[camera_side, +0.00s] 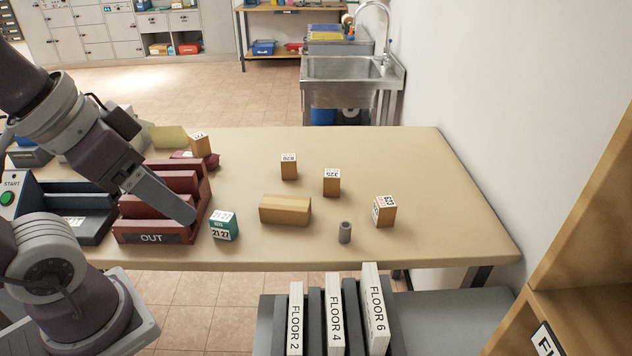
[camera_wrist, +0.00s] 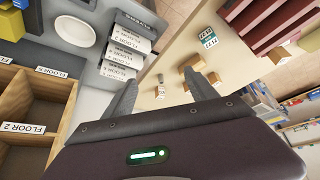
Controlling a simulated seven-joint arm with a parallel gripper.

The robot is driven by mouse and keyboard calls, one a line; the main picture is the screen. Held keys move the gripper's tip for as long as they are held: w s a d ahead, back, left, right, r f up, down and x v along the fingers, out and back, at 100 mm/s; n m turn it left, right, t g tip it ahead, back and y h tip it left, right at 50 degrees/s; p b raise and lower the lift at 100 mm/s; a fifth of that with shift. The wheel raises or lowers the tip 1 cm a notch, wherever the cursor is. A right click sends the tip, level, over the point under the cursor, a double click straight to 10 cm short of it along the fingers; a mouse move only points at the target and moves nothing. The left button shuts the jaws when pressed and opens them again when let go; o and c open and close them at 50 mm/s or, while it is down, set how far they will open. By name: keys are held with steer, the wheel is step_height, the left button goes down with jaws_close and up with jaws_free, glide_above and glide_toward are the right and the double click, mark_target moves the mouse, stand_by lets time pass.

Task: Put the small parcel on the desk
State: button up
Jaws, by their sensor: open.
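My gripper (camera_side: 188,213) hangs over the red OUT tray (camera_side: 152,238) at the left of the desk (camera_side: 350,247). In the wrist view my gripper (camera_wrist: 160,76) has its fingers apart with nothing between them. Several small brown parcels with white labels stand on the desk: one at the back (camera_side: 289,167), one in the middle (camera_side: 332,183), one at the right (camera_side: 384,212) and one beyond the tray (camera_side: 200,144). A longer brown block (camera_side: 285,210) lies near the middle. I cannot tell which parcel the task means.
A teal labelled box (camera_side: 223,226) stands beside the OUT tray, and a grey cylinder (camera_side: 345,232) near the front edge. FLOOR files (camera_side: 335,315) stand before the desk. A wooden shelf (camera_side: 575,260) is at right. The desk's back right is clear.

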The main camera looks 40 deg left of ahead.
steer(key=w+r+n+h, duration=0.1)
steer(key=w+r+n, duration=0.1)
steer(key=w, duration=0.6)
steer(key=n+g+y, duration=0.2)
steer(key=n, duration=0.4)
glide_above(332, 175)
steer(key=s+d, duration=0.2)
steer(key=s, duration=0.4)
step_height(332, 175, down, 14)
steer(key=shift+y, duration=0.9)
steer(key=x, duration=0.3)
steer(key=w+x, duration=0.1)
steer(key=x, duration=0.2)
steer(key=w+x, duration=0.1)
steer(key=x, duration=0.2)
steer(key=shift+d, duration=0.35)
steer(key=x, duration=0.7)
steer(key=shift+d+f, duration=0.2)
steer(key=shift+f, duration=0.05)
jaws_close()
step_height(332, 175, up, 10)
steer(key=shift+r, duration=0.1)
